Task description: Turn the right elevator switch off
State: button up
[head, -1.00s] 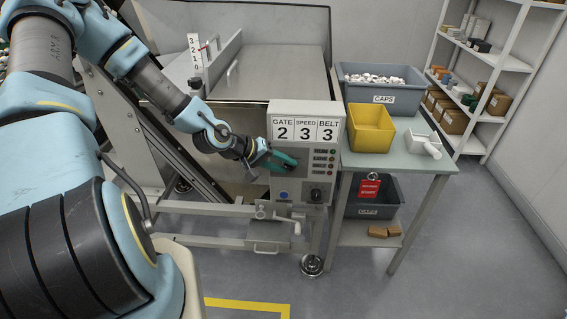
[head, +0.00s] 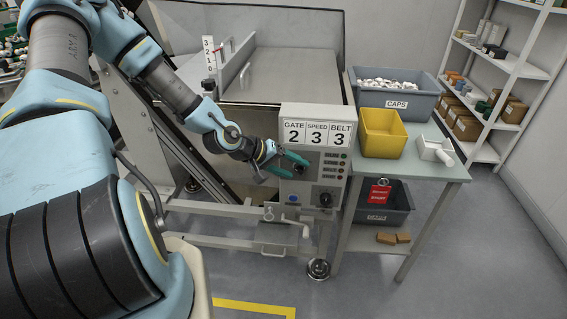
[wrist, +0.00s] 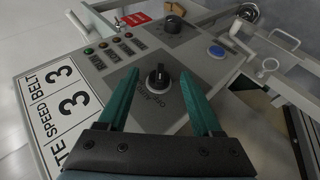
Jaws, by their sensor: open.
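The grey control box (head: 316,112) stands at the machine's front, with a panel reading GATE 2, SPEED 3, BELT 3. My gripper (head: 296,167) is at the left of its face. In the wrist view, my open gripper (wrist: 159,76) has its teal fingers on either side of a black rotary switch (wrist: 158,76) with a pale pointer mark; contact cannot be told. In the head view the gripper hides this switch. A second black rotary switch (head: 325,200) is at the lower right of the box, also in the wrist view (wrist: 173,24).
A blue button (wrist: 216,51) and a column of small buttons or lamps (wrist: 115,47) are on the same face. A crank (head: 304,231) projects below the box. A table (head: 418,171) with a yellow bin (head: 383,133) and a grey caps bin (head: 398,96) stands close at right.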

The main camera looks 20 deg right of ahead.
jog(key=p+v, duration=0.3)
jog(key=v, duration=0.7)
jog(key=shift+r, duration=0.1)
jog(key=w+a+r+t+y, duration=0.25)
jog(key=a+y, duration=0.45)
jog(key=a, duration=0.7)
jog(key=s+a+r+n+g+y, duration=0.1)
jog(key=s+a+r+y, duration=0.1)
jog(key=s+a+r, duration=0.5)
notch_tip(320, 180, up, 4)
jog(key=shift+a+n+g+y, duration=0.15)
jog(key=shift+n+g+y, duration=0.2)
jog(key=shift+n+y, duration=0.05)
